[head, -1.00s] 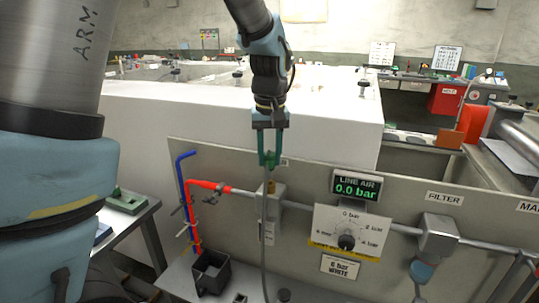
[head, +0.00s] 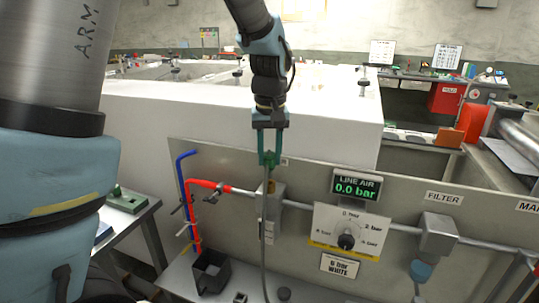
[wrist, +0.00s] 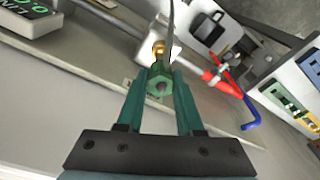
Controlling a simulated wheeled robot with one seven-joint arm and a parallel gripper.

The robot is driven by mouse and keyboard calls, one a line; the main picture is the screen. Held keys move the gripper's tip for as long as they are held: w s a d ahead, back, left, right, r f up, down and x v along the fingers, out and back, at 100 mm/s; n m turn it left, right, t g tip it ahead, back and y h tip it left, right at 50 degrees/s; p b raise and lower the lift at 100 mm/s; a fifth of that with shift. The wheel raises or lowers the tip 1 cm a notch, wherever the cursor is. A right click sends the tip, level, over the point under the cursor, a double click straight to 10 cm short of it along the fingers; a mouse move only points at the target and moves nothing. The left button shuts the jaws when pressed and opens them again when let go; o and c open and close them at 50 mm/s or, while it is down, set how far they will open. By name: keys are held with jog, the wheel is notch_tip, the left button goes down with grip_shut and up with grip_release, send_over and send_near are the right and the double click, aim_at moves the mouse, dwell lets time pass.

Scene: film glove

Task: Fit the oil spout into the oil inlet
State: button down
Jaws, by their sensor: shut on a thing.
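My gripper (head: 269,160) points down and is shut on a green hexagonal fitting (wrist: 160,86), which looks like the oil spout. A thin grey hose (head: 265,225) hangs from the fitting. In the head view the fitting is in front of the panel's upper part, just above a grey box (head: 270,220) with a brass fitting (head: 271,187) on top. The brass fitting (wrist: 158,48) also shows in the wrist view, just beyond the held piece and apart from it in the picture. I cannot tell which part is the oil inlet.
A grey panel (head: 310,175) carries a pipe, a LINE AIR display (head: 356,187) reading 0.0 bar, a dial (head: 347,241) and a filter (head: 437,238). Red and blue pipes (head: 193,205) stand at left, near a black open box (head: 210,272). A white block (head: 220,115) stands behind.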

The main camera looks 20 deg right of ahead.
aim_at(270, 156)
jog(key=shift+f+b, duration=0.85)
jog(key=shift+f, duration=0.65)
jog(key=shift+c, duration=2.4)
grip_release()
jog(key=shift+r, duration=0.1)
jog(key=r, duration=0.3)
jog(key=s+r+b, duration=0.1)
jog(key=r, duration=0.3)
jog(key=r+b, duration=0.1)
jog(key=r, duration=0.2)
jog(key=shift+s+a+r, duration=0.15)
jog(key=shift+a+r, duration=0.05)
jog(key=shift+r, duration=0.1)
jog(key=w+a+f+n, duration=0.15)
jog(key=a+f, duration=0.25)
jog(key=a, duration=0.4)
jog(key=w+a+f, duration=0.2)
jog(key=a+f, duration=0.3)
jog(key=a, duration=0.3)
jog(key=s+a+f, duration=0.3)
jog(key=a, duration=0.4)
jog(key=s+a+f, duration=0.3)
jog(key=a+f, duration=0.1)
jog(key=a, duration=0.2)
jog(key=shift+a+n, duration=0.35)
jog(key=shift+a, duration=0.05)
